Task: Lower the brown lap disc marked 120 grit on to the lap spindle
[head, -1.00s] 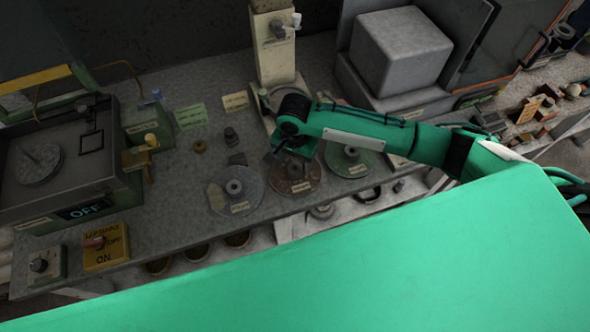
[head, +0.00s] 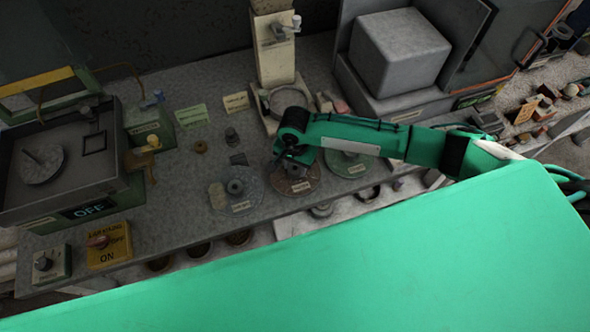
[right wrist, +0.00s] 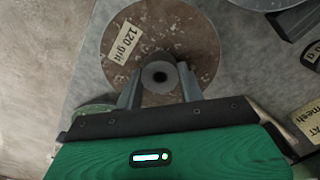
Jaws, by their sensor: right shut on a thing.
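The brown lap disc (head: 297,184) lies among other discs near the bench's front edge. In the right wrist view the brown disc (right wrist: 184,38) shows its "120 grit" label and a grey central hub (right wrist: 159,77). My right gripper (right wrist: 159,88) has a finger on each side of the hub and is shut on it; in the head view the gripper (head: 292,160) hides part of the disc. I cannot see a gap under the disc. The lap spindle (head: 30,157) stands as a thin pin on the round plate in the machine at the left. My left gripper is out of view.
A grey disc (head: 238,201) lies left of the brown one and a green disc (head: 345,167) right of it. A yellow switch box (head: 108,246) stands at the front left. A pale column stand (head: 275,60) rises behind the discs. Small parts lie between discs and machine.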

